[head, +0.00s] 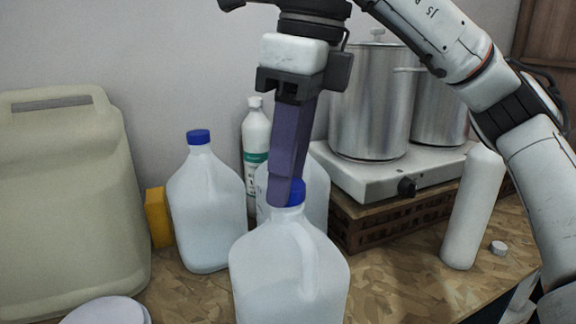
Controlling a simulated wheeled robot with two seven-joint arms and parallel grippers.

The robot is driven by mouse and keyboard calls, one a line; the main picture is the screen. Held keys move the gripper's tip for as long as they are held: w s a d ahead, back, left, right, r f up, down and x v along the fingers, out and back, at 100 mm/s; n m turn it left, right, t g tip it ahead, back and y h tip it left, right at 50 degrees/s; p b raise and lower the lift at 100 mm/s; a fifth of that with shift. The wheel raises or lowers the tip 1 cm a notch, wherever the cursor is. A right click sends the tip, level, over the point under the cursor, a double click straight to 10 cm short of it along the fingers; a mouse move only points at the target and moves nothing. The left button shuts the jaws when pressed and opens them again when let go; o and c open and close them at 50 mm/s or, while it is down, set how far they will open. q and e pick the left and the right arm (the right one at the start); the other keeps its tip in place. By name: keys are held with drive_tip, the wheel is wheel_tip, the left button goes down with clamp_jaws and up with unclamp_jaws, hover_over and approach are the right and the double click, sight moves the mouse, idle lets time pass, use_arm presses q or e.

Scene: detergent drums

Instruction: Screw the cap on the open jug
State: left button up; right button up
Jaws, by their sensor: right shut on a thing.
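A translucent jug with a handle (290,275) stands upright at the front middle of the bench. My right gripper (284,194) reaches down from above, its purple fingers shut on a blue cap (297,193). The cap is at the mouth of this front jug; the fingers hide part of it and the neck, so I cannot tell how far it is seated. A second jug (205,205) with a blue cap on stands to the left. A third jug (317,196) stands behind the front one, its top hidden by my gripper. My left gripper is out of view.
A large beige canister (65,205) fills the left side, with a yellow object (158,216) beside it. A white bottle (255,140) stands behind. Steel pots (370,105) sit on a hot plate (365,178).

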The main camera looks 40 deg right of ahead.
drive_tip(key=shift+f, duration=0.2)
idle(0.4)
drive_tip(key=m+p, duration=0.1)
drive_tip(key=m, duration=0.2)
drive_tip(key=shift+r+h, duration=0.1)
drive_tip(key=shift+h, duration=0.2)
drive_tip(key=shift+m, duration=1.3)
drive_tip(key=shift+f, duration=0.2)
drive_tip(key=shift+a+m, duration=0.1)
drive_tip(key=shift+m, duration=0.9)
drive_tip(key=m+h, duration=0.1)
drive_tip(key=m, duration=0.2)
drive_tip(key=shift+m, duration=0.4)
